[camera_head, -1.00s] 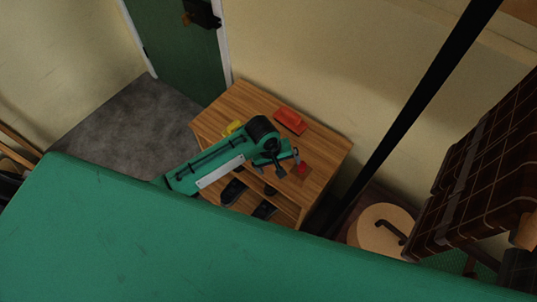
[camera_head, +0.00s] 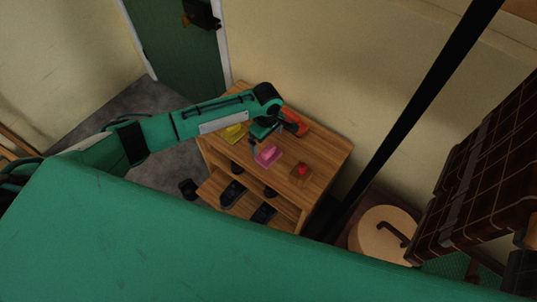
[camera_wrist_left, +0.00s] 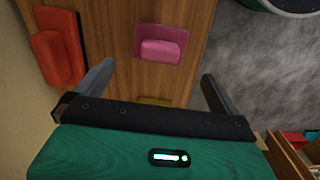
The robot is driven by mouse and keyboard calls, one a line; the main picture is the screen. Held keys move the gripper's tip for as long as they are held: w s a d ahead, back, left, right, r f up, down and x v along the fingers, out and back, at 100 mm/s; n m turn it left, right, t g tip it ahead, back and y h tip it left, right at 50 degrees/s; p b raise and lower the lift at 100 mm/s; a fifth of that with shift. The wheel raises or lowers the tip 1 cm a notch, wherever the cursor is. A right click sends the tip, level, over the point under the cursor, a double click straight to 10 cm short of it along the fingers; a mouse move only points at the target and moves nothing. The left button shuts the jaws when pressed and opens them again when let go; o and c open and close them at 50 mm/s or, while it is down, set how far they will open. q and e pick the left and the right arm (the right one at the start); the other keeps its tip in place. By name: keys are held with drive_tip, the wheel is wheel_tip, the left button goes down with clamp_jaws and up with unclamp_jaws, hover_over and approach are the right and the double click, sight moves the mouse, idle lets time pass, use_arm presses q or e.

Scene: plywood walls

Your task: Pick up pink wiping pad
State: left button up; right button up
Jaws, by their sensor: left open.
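The pink wiping pad (camera_head: 268,156) lies on top of the wooden cabinet, near the middle. In the left wrist view the pink pad (camera_wrist_left: 161,46) is a square base with a raised block, in line with the space between the fingers but beyond their tips. My left gripper (camera_head: 256,144) is over the cabinet top beside the pink pad, on its far side. In the left wrist view its fingers (camera_wrist_left: 158,70) are spread apart with nothing between them. My right gripper does not show.
An orange-red pad (camera_head: 293,122) lies toward the wall, partly behind my gripper. A yellow pad (camera_head: 235,132) lies at the left and a brown pad with a red block (camera_head: 302,171) at the right. Dark shoes (camera_head: 233,191) stand on the cabinet (camera_head: 325,160) shelf. A round stool (camera_head: 375,228) is to the right.

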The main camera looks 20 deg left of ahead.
sight(268, 149)
use_arm(q)
wheel_tip(268, 149, down, 3)
drive_tip(key=f, duration=0.4)
drive_tip(key=shift+s+d+f, duration=0.1)
drive_tip(key=shift+d, duration=0.2)
drive_tip(key=shift+f, duration=0.5)
drive_tip(key=c, duration=0.9)
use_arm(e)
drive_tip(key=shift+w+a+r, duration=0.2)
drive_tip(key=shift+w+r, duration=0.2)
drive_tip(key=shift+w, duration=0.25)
